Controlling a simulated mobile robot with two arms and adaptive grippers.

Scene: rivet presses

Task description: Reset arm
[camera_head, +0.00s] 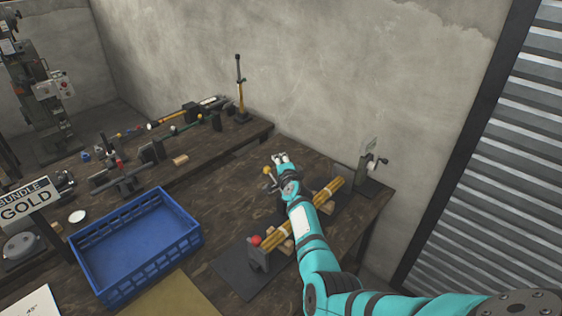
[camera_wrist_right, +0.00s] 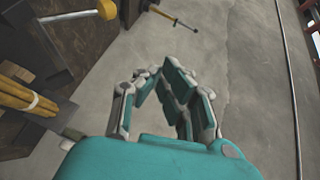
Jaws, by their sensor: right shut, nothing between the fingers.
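My right arm, turquoise with dark joints, reaches in from the lower right of the head view over the workbench. My right gripper (camera_head: 279,159) is at its far end, above the back part of the bench, with no object in it. In the right wrist view the gripper (camera_wrist_right: 168,75) is shut and empty, its pale and turquoise finger links in front of a grey surface. A bundle of yellow rods (camera_head: 329,191) lies on a fixture on the bench, partly hidden behind my forearm. It also shows at the left of the right wrist view (camera_wrist_right: 22,97). My left gripper is not in view.
A blue crate (camera_head: 188,236) stands left of my arm. A red knob (camera_head: 256,240) sits at the fixture's near end. A crank device (camera_head: 372,163) stands at the bench's right edge. Tools and a "BUNDLE GOLD" sign (camera_head: 26,203) are at the left. A wall rises behind.

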